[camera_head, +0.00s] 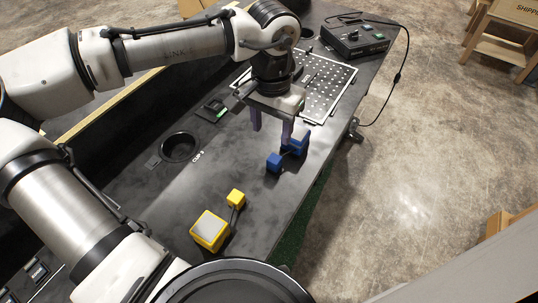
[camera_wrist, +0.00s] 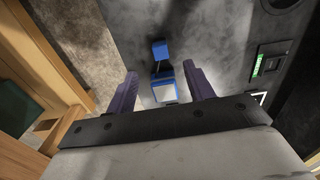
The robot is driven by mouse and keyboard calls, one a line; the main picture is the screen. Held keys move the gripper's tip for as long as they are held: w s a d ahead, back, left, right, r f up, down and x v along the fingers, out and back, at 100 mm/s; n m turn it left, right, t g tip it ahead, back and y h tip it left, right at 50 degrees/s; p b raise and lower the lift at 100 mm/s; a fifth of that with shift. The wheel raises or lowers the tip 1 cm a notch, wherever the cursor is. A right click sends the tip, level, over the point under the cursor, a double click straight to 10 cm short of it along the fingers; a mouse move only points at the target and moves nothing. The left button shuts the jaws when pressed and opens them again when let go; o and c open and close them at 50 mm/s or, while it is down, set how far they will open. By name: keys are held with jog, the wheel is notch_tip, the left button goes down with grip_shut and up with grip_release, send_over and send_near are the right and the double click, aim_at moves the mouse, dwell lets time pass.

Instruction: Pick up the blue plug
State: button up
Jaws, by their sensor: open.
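The blue plug (camera_head: 274,162) lies on the dark console top. It shows as a small blue cube joined by a short dark link to a larger blue block (camera_head: 300,144), partly hidden behind my finger. In the wrist view the small cube (camera_wrist: 160,50) is ahead of the fingers, and the larger block (camera_wrist: 165,93), with a pale top, appears between them. My gripper (camera_head: 271,136) is open and points down above the console beside the blue pieces. Its two purple fingers (camera_wrist: 160,72) are apart with nothing held. Whether they touch the block cannot be told.
A yellow block with a grey top (camera_head: 210,230) and a small yellow cube (camera_head: 236,198) lie nearer on the console. A round cup recess (camera_head: 180,147) is to the left. A perforated plate (camera_head: 332,76) and a corded control box (camera_head: 355,42) are behind. The console edge is close on the right.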

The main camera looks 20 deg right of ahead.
aim_at(273, 160)
notch_tip(273, 160, down, 8)
jog(key=shift+r, duration=0.1)
jog(key=shift+w+d+f, duration=0.1)
jog(key=shift+d+f, duration=0.05)
jog(key=shift+f, duration=1.2)
jog(key=shift+w+d+f, duration=0.1)
jog(key=shift+f, duration=1.25)
jog(key=c, duration=1.1)
jog(key=shift+r, duration=0.1)
